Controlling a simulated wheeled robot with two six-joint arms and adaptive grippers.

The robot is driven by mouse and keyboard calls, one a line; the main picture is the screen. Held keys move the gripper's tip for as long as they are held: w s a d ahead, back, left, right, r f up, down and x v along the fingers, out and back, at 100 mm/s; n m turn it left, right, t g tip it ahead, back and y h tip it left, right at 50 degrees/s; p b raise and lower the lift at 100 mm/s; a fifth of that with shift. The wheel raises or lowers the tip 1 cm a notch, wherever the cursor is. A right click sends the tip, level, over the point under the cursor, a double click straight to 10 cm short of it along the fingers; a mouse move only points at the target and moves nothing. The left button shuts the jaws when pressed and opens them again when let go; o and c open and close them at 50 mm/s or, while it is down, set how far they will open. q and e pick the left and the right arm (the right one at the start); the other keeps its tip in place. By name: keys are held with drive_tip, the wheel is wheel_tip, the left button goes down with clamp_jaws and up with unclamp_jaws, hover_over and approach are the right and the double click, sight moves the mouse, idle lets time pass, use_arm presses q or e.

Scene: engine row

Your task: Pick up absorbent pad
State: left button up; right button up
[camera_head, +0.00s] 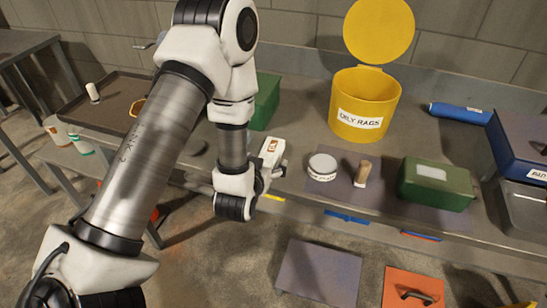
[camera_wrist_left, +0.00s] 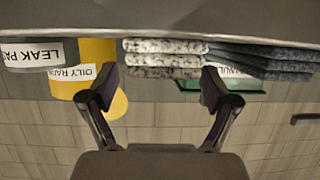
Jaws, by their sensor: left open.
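In the left wrist view a stack of white and grey speckled pads (camera_wrist_left: 165,58) shows ahead, between my two fingers in the picture. A second stack of dark grey-blue pads (camera_wrist_left: 268,60) lies to its right. My left gripper (camera_wrist_left: 159,78) is open, with nothing held between the fingertips. I cannot tell whether the fingers reach beside the speckled stack or stop short of it. In the head view my left gripper (camera_head: 278,172) is at the bench's front edge, partly hidden by its wrist. My right gripper is not in view.
A yellow OILY RAGS bin (camera_head: 362,105) stands with its lid up. Near the gripper are a white labelled item (camera_head: 271,150), a round white tin (camera_head: 322,166) and a green box (camera_head: 265,102). Another green box (camera_head: 437,183) and a blue roll (camera_head: 461,114) are further right.

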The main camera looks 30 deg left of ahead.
sight(268, 156)
use_arm(q)
drive_tip(key=x, duration=0.4)
drive_tip(key=shift+w+a+p, duration=0.1)
drive_tip(key=shift+a+p, duration=0.05)
drive_tip(key=shift+p, duration=0.25)
drive_tip(key=shift+w+f, duration=0.1)
drive_tip(key=shift+w, duration=0.05)
drive_tip(key=shift+c, duration=1)
drive_tip(key=c, duration=0.9)
drive_tip(key=shift+c, duration=0.2)
